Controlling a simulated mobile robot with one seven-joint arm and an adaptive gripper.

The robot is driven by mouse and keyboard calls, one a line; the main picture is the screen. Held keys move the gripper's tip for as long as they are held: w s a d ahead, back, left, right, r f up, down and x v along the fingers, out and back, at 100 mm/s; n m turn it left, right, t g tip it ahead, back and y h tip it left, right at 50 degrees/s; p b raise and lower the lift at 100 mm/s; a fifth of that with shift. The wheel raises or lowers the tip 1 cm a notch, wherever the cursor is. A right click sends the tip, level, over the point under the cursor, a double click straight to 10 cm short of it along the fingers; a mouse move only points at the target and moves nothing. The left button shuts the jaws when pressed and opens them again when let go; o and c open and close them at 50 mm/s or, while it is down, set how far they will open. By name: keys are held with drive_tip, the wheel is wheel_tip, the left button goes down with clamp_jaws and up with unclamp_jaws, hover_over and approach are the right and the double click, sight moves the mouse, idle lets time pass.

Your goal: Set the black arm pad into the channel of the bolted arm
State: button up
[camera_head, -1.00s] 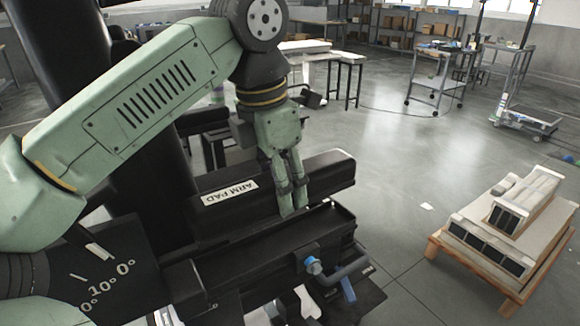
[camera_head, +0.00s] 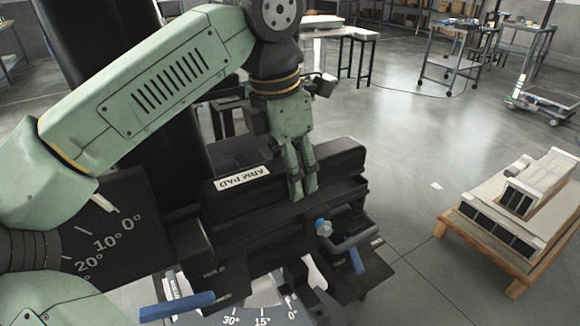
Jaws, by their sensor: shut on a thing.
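The black arm pad (camera_head: 335,160) is a long dark block with a white "ARM PAD" label, upside down in view. My gripper (camera_head: 303,196) is shut on it right of the label, its fingers pointing down over the near side. The bolted arm (camera_head: 245,246) is a long black piece running alongside and below the pad, with a blue knob at its right part. The pad lies lengthwise along the channel and its lower edge meets the channel's near wall in the picture. The channel floor is hidden, so I cannot tell whether the pad rests on it.
Another blue handle (camera_head: 177,306) and angle scales are at the front left. A wooden pallet (camera_head: 515,288) with pale boxed pads stands on the floor at right. Open floor lies between.

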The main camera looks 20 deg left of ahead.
drive_tip(key=shift+f+b, duration=0.95)
drive_tip(key=shift+f, duration=0.1)
idle(0.9)
drive_tip(key=shift+f, duration=0.3)
drive_tip(key=shift+f+b, duration=0.3)
drive_tip(key=shift+b, duration=0.2)
idle(0.3)
drive_tip(key=o, duration=1.6)
drive_tip(key=shift+o, duration=0.3)
drive_tip(key=o, duration=0.5)
drive_tip(key=shift+c, duration=0.2)
drive_tip(key=shift+r, duration=0.15)
